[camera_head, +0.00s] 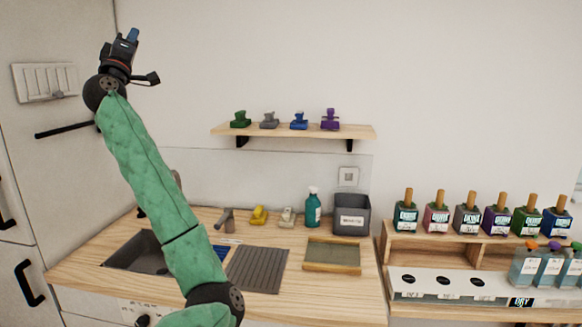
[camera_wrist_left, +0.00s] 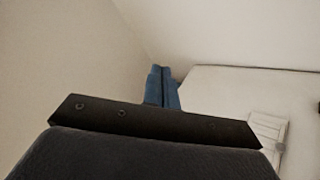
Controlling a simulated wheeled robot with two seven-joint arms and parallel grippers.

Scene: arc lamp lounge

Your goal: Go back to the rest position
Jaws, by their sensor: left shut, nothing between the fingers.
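My left gripper (camera_head: 131,37) is raised high at the upper left of the head view, pointing up, with its arm in a green sleeve stretched up from the bottom. Its blue fingertips are together with nothing between them. The fingers (camera_wrist_left: 162,88) also show in the left wrist view, against a bare wall and a white surface. My right gripper is in neither view.
Below is a wooden counter (camera_head: 320,300) with a sink (camera_head: 140,252), a grey ribbed mat (camera_head: 258,270), a teal spray bottle (camera_head: 313,208) and a grey bin (camera_head: 351,215). A wall shelf (camera_head: 290,131) holds small coloured objects. A rack (camera_head: 450,247) holds several labelled jars. A tall white cabinet (camera_head: 60,130) stands close behind the arm.

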